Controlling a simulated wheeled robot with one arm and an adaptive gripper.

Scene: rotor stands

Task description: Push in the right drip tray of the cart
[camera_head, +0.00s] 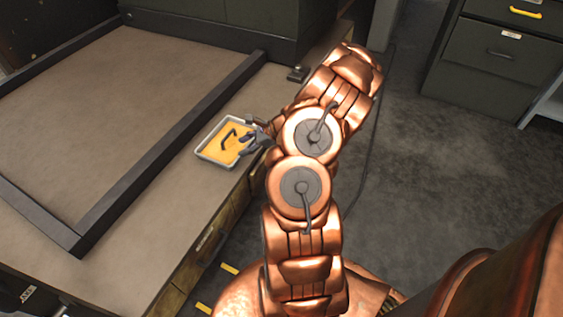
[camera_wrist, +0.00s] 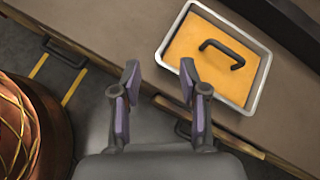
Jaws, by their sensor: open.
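A shallow light-rimmed tray (camera_head: 201,155) with an orange bottom and a black handle lies on the worktop; it also shows in the wrist view (camera_wrist: 258,92). Below the worktop edge are wooden fronts (camera_head: 236,205) with dark bar handles; one handle (camera_wrist: 65,52) shows at the left of the wrist view, another (camera_wrist: 182,130) partly behind my gripper. I cannot tell for sure which part is the right drip tray. My gripper (camera_wrist: 158,72) is open and empty, its fingers apart, over the worktop edge. In the head view my gripper (camera_head: 257,141) is beside the tray's right side.
The brown worktop (camera_head: 130,215) carries a black raised frame (camera_head: 165,150). A dark cabinet with drawers (camera_head: 490,65) stands at the back right. Yellow strips (camera_head: 230,268) lie low beside the worktop. The grey floor (camera_head: 440,150) to the right is mostly clear, with a thin dark cable.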

